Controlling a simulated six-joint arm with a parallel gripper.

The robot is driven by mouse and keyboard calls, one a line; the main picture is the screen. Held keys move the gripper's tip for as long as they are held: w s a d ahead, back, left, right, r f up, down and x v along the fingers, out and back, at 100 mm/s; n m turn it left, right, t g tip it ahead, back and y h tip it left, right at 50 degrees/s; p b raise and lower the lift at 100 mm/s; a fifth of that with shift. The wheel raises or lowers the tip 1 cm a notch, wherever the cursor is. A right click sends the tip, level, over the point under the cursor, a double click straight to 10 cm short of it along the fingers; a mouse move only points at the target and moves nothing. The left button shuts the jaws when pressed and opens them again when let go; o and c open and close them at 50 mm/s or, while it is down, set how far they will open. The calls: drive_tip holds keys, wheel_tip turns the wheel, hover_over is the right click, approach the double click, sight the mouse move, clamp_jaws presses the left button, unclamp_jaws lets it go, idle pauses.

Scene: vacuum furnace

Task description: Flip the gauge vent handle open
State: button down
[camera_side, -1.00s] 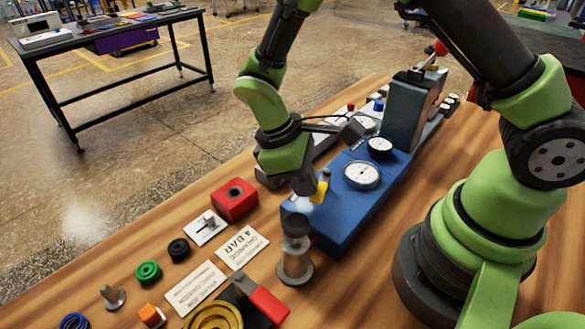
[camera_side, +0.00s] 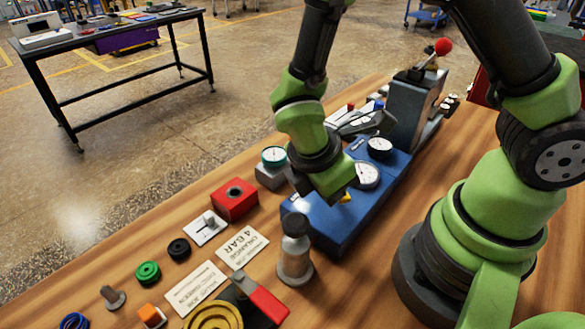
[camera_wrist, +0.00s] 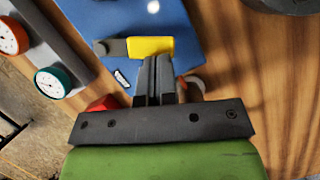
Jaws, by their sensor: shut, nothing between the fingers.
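The gauge vent handle has a yellow grip (camera_wrist: 150,47) and a grey end (camera_wrist: 110,48). In the wrist view it lies crosswise over the blue block (camera_wrist: 190,15). In the side view only a bit of the yellow grip (camera_side: 346,197) shows beside my gripper; the rest is hidden. My gripper (camera_wrist: 157,65) is shut and empty. Its fingertips are right at the near edge of the yellow grip in the wrist view; I cannot tell whether they touch. In the side view my wrist is over the front end of the blue block (camera_side: 335,232).
White dial gauges (camera_side: 366,175) sit farther back on the blue block. A teal-rimmed gauge (camera_side: 273,157) and a red block (camera_side: 235,200) stand to the left. A dark-capped cylinder (camera_side: 295,252) stands close in front. Printed cards (camera_side: 242,247) lie on the wooden bench.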

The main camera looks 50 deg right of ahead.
drive_tip(key=shift+s+d, duration=0.5)
drive_tip(key=shift+d, duration=0.05)
drive_tip(key=shift+s+d, duration=0.25)
drive_tip(key=shift+d, duration=0.2)
idle(0.3)
idle(0.4)
drive_tip(key=a, duration=0.4)
drive_tip(key=shift+a+r, duration=0.25)
drive_tip(key=shift+a, duration=0.05)
drive_tip(key=s+v, duration=0.1)
drive_tip(key=v, duration=0.8)
drive_tip(key=shift+r, duration=0.25)
drive_tip(key=shift+s, duration=0.1)
drive_tip(key=s+d+r+m+t+y, duration=0.2)
drive_tip(key=r+m, duration=0.4)
drive_tip(key=m, duration=0.3)
drive_tip(key=s+d+r+m+t+y, duration=0.2)
drive_tip(key=d+r+m+t+y, duration=0.2)
drive_tip(key=m, duration=0.5)
wheel_tip(320, 180, up, 3)
drive_tip(key=d+t, duration=0.2)
drive_tip(key=shift+s+t, duration=0.3)
drive_tip(key=shift+t, duration=0.1)
